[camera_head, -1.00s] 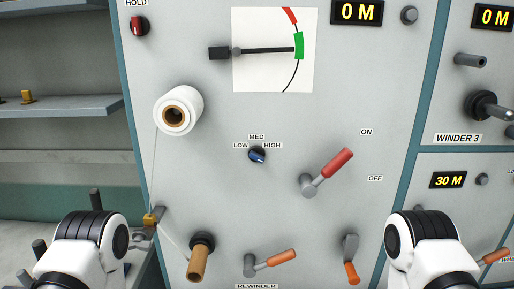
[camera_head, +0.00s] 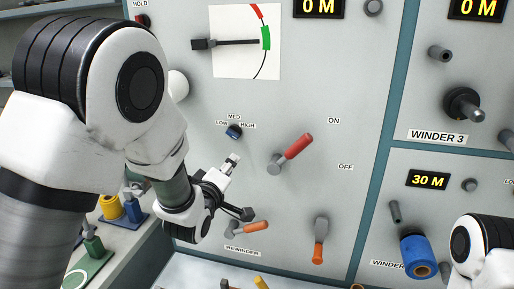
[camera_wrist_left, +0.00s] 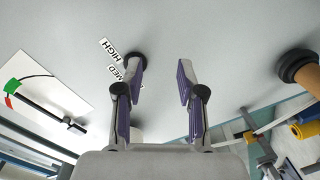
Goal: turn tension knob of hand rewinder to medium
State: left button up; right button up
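The blue tension knob (camera_head: 234,132) sits on the grey rewinder panel below the MED label, between LOW and HIGH. Its exact pointing direction is too small to tell. My left gripper (camera_head: 238,188) is just below the knob in the head view, apart from it there. In the left wrist view the gripper (camera_wrist_left: 160,70) is open, with nothing between its fingers. There, a dark round part of the knob (camera_wrist_left: 135,58) shows behind the left finger, by the HIGH and MED labels; contact cannot be told. My right gripper is out of view.
A red-handled ON/OFF lever (camera_head: 293,152) stands out right of the knob. Orange-handled levers (camera_head: 250,228) (camera_head: 319,245) are below. The tension gauge (camera_head: 247,42) is above. A brown crank handle (camera_wrist_left: 301,70) shows at right in the wrist view.

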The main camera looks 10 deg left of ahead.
pick_arm(q)
send_near(232, 136)
jog(key=w+d+f, duration=0.1)
jog(key=d, duration=0.1)
jog(key=shift+t, duration=0.5)
jog(key=w+a, duration=0.1)
jog(key=w+a+p, duration=0.1)
jog(key=w+a, duration=0.1)
jog(key=shift+w+r+p, duration=0.2)
jog(key=shift+w+p, duration=0.1)
jog(key=w, duration=0.1)
jog(key=w+d+p, duration=0.1)
jog(key=w, duration=0.1)
jog(key=w+d+p, duration=0.1)
jog(key=shift+w, duration=0.55)
jog(key=shift+a+f, duration=0.2)
jog(key=shift+a, duration=0.3)
jog(key=shift+c, duration=0.3)
jog(key=shift+d, duration=0.15)
grip_shut()
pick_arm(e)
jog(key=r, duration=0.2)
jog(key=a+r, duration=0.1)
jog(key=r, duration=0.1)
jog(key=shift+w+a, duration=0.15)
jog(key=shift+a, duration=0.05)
